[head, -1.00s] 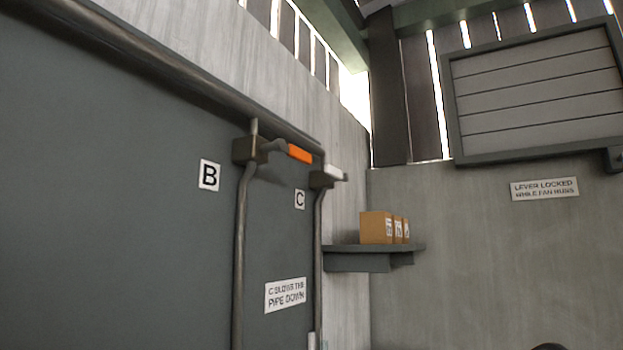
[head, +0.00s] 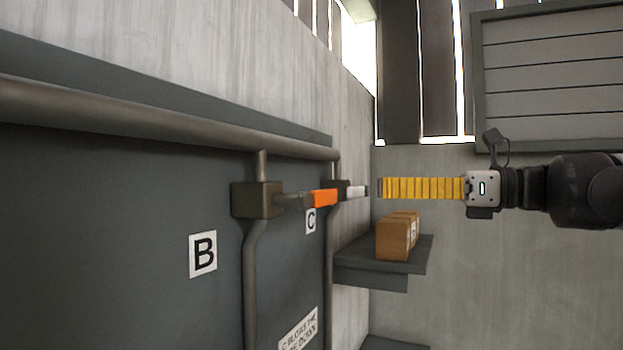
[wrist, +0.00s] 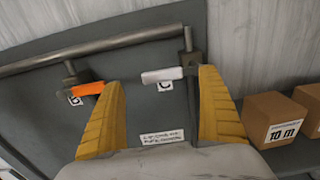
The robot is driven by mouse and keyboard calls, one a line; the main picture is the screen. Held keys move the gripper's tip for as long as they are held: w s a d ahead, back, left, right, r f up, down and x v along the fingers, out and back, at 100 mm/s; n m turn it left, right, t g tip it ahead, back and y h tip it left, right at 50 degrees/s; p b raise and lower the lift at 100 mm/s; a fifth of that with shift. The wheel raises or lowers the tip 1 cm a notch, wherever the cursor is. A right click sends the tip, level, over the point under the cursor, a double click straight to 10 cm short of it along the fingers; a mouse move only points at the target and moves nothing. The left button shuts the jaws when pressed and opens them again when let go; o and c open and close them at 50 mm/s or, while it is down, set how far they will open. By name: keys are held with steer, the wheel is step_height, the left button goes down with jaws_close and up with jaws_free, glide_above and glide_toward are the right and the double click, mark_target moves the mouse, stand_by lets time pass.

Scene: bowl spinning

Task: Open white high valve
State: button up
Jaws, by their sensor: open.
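The white valve lever (head: 356,192) sticks out from its dark valve box (head: 337,189) on the far pipe, above the label C (head: 311,221). In the wrist view the white lever (wrist: 162,75) lies roughly level, its right end at the box (wrist: 190,60). My gripper (head: 381,188) points left at the lever's free end in the head view, a small gap apart in the picture. In the wrist view my gripper (wrist: 160,77) has its yellow fingers spread wide, with the white lever seen between the tips and nothing held. I cannot tell the exact depth between tips and lever.
An orange lever (head: 321,198) on the nearer valve box (head: 257,200) sits close beside, left of my left finger in the wrist view. A horizontal pipe (head: 150,124) runs above. Cardboard boxes (head: 393,239) stand on a shelf (head: 385,266) below my gripper.

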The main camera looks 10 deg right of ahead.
mark_target(359, 187)
steer(key=p+x, duration=0.1)
steer(key=x, duration=0.5)
steer(key=shift+w+a, duration=0.15)
steer(key=shift+w, duration=0.1)
steer(key=c, duration=1.4)
